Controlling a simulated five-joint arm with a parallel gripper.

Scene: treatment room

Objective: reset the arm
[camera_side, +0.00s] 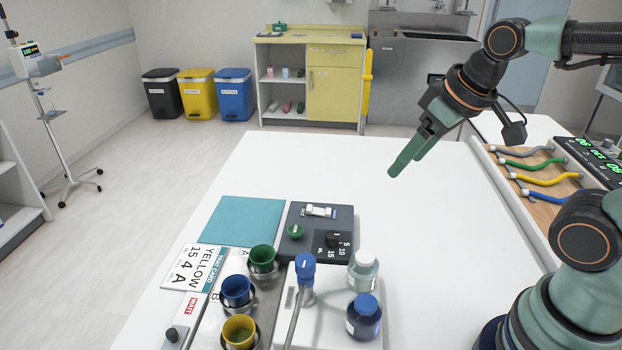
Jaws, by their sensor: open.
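My arm comes in from the right side, bent at the elbow. My gripper (408,160) is green and points down and to the left above the white table (340,165). It is open, with nothing seen between its fingers. It is well clear of the bottles and cups at the front of the table.
At the front stand green (263,258), blue (237,291) and yellow (239,332) cups, a clear bottle (363,270), a blue bottle (364,317) and a dark dial box (318,240). A teal mat (243,220) lies left. Coloured hoses (545,178) lie right. The table's middle is clear.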

